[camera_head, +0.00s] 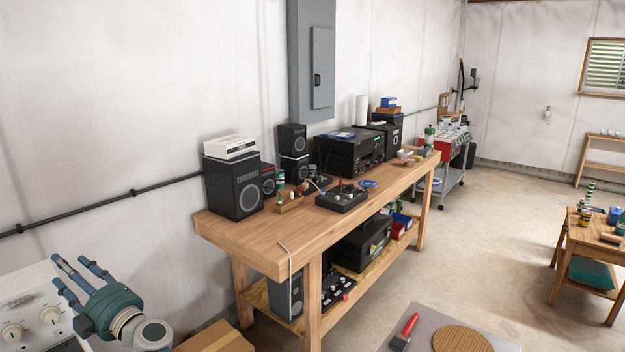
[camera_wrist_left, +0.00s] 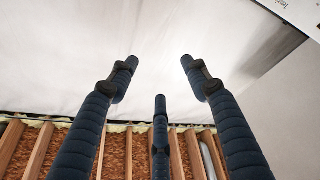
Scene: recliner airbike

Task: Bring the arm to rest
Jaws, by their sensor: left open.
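My left gripper (camera_head: 84,272) is at the lower left of the head view, with its blue-grey fingers spread and pointing up and to the left. It is in front of a white panel with knobs (camera_head: 30,310). In the left wrist view its three dark fingers (camera_wrist_left: 160,80) stand apart with nothing between them. Beyond them are a pale ceiling-like surface (camera_wrist_left: 150,40) and wooden studs (camera_wrist_left: 110,150). My right gripper is not in view.
A long wooden workbench (camera_head: 222,228) with speakers (camera_head: 233,187) and audio gear stands along the wall. A cardboard box (camera_head: 215,338) is on the floor near my gripper. A grey surface with a red-handled brush (camera_head: 405,332) is at the bottom. Open floor lies to the right.

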